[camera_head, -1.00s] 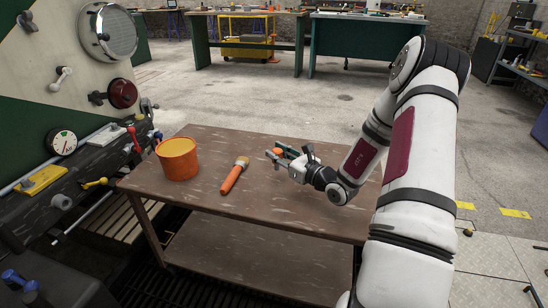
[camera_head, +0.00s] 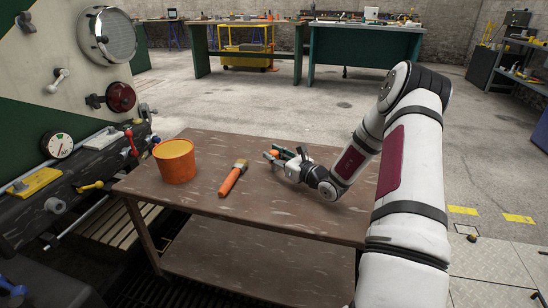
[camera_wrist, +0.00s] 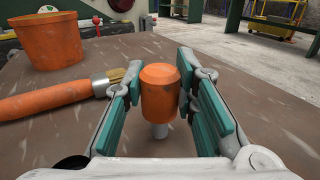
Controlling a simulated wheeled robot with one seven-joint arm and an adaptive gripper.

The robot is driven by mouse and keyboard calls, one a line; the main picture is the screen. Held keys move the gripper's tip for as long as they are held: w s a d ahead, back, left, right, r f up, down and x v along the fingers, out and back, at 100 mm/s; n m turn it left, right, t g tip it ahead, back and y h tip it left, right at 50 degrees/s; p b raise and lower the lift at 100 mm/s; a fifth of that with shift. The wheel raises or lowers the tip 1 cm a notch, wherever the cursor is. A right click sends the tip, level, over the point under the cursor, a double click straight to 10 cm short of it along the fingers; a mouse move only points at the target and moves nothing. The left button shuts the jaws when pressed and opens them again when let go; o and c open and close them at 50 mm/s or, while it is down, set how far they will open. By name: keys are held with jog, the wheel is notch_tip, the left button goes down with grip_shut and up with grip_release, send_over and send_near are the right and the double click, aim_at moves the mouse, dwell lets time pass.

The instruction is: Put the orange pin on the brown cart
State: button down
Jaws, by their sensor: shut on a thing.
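The orange pin (camera_wrist: 159,92) has an orange head and a short grey shank, and stands roughly upright between the teal fingers of my gripper (camera_wrist: 158,84) in the wrist view. My gripper is shut on it. In the head view my gripper (camera_head: 278,155) is over the far right part of the brown cart (camera_head: 285,215), low near its top. Only a bit of the pin's orange shows there, between the fingers. I cannot tell whether the shank touches the cart top.
An orange bucket (camera_head: 175,162) and an orange-handled brush (camera_head: 233,178) are on the cart, left of my gripper. A panel with gauges and levers (camera_head: 70,150) borders the cart's left. The cart top's front and right areas are clear.

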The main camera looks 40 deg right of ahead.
jog(key=c, duration=1.7)
grip_release()
jog(key=shift+f, duration=0.15)
jog(key=o, duration=0.4)
